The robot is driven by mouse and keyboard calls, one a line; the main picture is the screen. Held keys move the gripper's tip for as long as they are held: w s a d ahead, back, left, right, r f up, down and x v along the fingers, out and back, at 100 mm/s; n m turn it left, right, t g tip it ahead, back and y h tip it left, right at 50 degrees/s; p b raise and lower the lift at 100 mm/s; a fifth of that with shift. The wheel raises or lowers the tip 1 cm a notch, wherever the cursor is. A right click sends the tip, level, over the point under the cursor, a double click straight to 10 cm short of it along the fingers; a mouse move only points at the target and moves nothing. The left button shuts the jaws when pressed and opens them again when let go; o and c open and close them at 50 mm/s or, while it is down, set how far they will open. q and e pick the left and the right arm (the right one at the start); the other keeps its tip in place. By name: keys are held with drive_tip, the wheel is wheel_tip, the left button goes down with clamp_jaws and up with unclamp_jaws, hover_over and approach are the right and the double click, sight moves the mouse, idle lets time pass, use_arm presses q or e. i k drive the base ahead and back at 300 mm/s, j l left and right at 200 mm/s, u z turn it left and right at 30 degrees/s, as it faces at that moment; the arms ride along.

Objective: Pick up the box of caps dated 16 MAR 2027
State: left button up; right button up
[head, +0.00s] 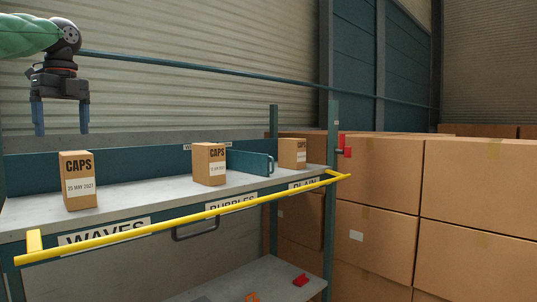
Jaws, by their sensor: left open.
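Three small brown caps boxes stand upright on the grey top shelf (140,207). The left caps box (79,180) has a white label that seems to read 25 MAY 2027. The middle caps box (209,164) has a label too small to read surely. My right gripper is not in view.
A yellow rail (190,216) runs along the shelf's front edge. A teal divider (250,162) stands between the middle and right boxes. Large cartons (376,172) are stacked at the right. A lower shelf (235,284) holds a red item (300,280).

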sight(291, 151)
drive_tip(key=l+z, duration=0.2)
drive_tip(key=i+l+z, duration=0.3)
drive_tip(key=i, duration=0.15)
drive_tip(key=i+l+z, duration=0.15)
drive_tip(key=i, duration=0.15)
drive_tip(key=i+j+z, duration=0.1)
drive_tip(key=i, duration=0.35)
drive_tip(key=i+j+z, duration=0.1)
drive_tip(key=i, duration=0.3)
